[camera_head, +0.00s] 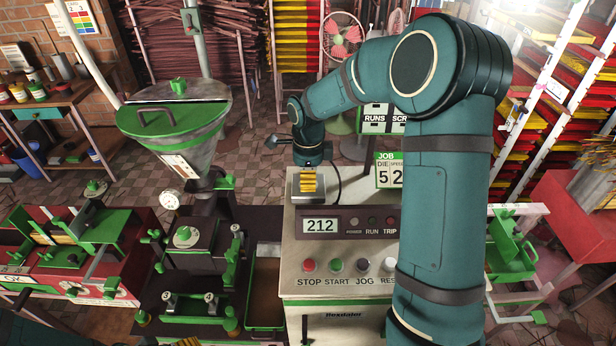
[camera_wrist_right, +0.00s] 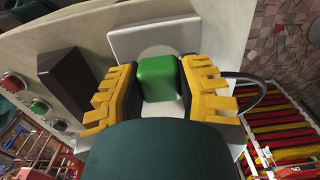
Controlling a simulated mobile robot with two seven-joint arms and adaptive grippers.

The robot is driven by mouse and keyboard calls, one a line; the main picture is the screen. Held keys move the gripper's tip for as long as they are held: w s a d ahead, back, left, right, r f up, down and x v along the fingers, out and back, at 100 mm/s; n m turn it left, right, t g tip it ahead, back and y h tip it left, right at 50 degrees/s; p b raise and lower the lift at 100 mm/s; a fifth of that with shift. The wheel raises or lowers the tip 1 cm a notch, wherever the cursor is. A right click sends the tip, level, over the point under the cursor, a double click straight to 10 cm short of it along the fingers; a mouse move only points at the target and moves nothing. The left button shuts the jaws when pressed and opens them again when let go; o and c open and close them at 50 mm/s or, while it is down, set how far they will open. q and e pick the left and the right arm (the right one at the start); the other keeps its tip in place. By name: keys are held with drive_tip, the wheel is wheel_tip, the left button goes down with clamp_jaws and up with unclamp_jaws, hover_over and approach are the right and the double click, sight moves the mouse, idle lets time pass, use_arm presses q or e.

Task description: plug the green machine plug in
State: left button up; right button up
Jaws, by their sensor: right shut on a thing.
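The green machine plug (camera_wrist_right: 157,78) is a green block between the yellow ribbed fingers of my right gripper (camera_wrist_right: 160,92) in the wrist view. The fingers are shut on its sides. Behind the plug is a pale socket plate (camera_wrist_right: 135,38) with a whitish round part, mostly hidden by the plug and fingers. I cannot tell whether the plug touches the socket or sits in it. In the head view, my right gripper (camera_head: 308,183) is over the grey plate on top of the control box (camera_head: 345,282); the plug is hidden there. My left gripper is out of view.
A dark cord (camera_wrist_right: 262,88) curves beside the right finger. The green hopper machine (camera_head: 178,125) stands left of the control box. A job sign (camera_head: 390,171) stands close to my right arm.

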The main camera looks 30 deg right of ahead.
drive_tip(key=shift+f, duration=0.2)
drive_tip(key=o, duration=1.1)
drive_tip(key=shift+r, duration=0.1)
wheel_tip(320, 180, up, 12)
drive_tip(key=shift+f, duration=0.1)
